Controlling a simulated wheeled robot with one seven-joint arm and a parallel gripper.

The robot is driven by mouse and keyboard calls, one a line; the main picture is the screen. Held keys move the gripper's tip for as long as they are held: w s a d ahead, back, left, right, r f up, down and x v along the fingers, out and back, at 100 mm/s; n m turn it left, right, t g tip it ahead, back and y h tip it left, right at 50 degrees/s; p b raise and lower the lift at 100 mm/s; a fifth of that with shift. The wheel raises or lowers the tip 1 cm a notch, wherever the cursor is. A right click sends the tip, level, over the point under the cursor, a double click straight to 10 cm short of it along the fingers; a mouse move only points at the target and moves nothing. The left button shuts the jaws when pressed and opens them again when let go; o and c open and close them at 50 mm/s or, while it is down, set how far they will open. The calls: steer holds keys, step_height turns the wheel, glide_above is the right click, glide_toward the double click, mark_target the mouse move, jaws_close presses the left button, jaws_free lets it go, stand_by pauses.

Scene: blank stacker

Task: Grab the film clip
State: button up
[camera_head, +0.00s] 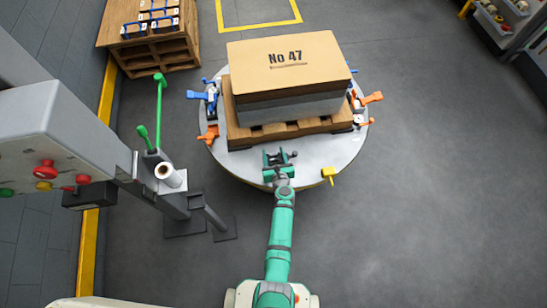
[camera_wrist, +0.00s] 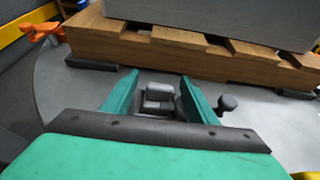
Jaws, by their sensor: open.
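A small dark grey clip (camera_wrist: 158,97), which looks like the film clip, sits at the near side of the round grey turntable (camera_wrist: 62,105), in front of the wooden pallet. A dark knob (camera_wrist: 228,103) shows just right of the right finger. My gripper (camera_head: 279,158) is open at the turntable's near edge. In the wrist view its two green fingers (camera_wrist: 160,93) stand on either side of the grey clip, with space between them. I cannot tell whether they touch it. The clip's lower part is hidden by my gripper's body.
A pallet (camera_head: 290,129) carries a grey stack with a cardboard top marked No 47 (camera_head: 285,62). Orange clamps (camera_head: 371,98) and blue clamps (camera_head: 201,95) stand around it. A wrapper column with a film roll (camera_head: 168,174) stands left. The right floor is clear.

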steer(key=shift+c, duration=0.7)
steer(key=c, duration=1.1)
steer(key=shift+o, duration=0.2)
steer(key=shift+r, duration=0.15)
